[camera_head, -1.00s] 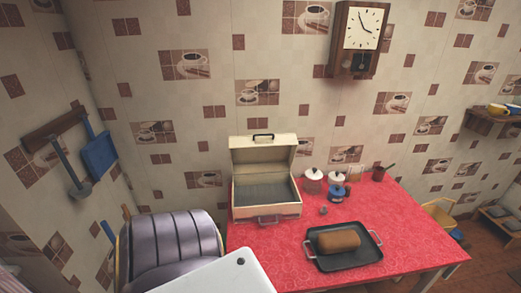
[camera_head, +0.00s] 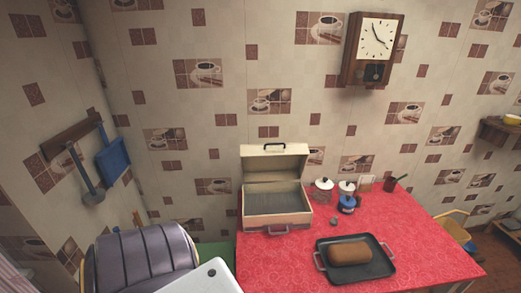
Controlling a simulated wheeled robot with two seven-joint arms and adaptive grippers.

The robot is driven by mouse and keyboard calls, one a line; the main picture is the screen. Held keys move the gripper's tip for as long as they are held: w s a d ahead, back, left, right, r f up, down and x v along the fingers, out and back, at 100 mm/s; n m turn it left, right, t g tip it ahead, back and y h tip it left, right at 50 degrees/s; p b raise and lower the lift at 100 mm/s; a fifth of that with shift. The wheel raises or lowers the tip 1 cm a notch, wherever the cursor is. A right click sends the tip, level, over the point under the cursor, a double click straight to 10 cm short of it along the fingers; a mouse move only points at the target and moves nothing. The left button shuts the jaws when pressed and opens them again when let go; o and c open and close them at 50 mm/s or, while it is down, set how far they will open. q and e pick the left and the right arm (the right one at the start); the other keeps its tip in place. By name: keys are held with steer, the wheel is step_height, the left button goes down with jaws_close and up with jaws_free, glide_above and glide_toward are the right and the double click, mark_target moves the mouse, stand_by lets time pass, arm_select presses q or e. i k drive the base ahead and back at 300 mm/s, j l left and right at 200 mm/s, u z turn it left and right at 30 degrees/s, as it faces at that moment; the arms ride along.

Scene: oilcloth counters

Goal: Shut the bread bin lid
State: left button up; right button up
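The cream bread bin (camera_head: 278,221) stands on the red oilcloth table (camera_head: 420,225) near its back left corner. Its lid (camera_head: 273,165) is open, tilted up at the back with a dark handle on its top edge. The inside of the bin looks empty. A reddish handle shows on the bin's front. A brown loaf (camera_head: 350,253) lies on a dark tray (camera_head: 378,268) at the front of the table, apart from the bin. Neither of my grippers is in view.
A small brown pot (camera_head: 390,184) is farther right. The right part of the table is clear.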

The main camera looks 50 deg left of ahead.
mark_target(271, 162)
steer(key=j+u, duration=0.15)
steer(key=u, duration=0.3)
steer(key=k+j+u, duration=0.1)
steer(key=u, duration=0.4)
steer(key=j+u, duration=0.25)
steer(key=u, duration=0.2)
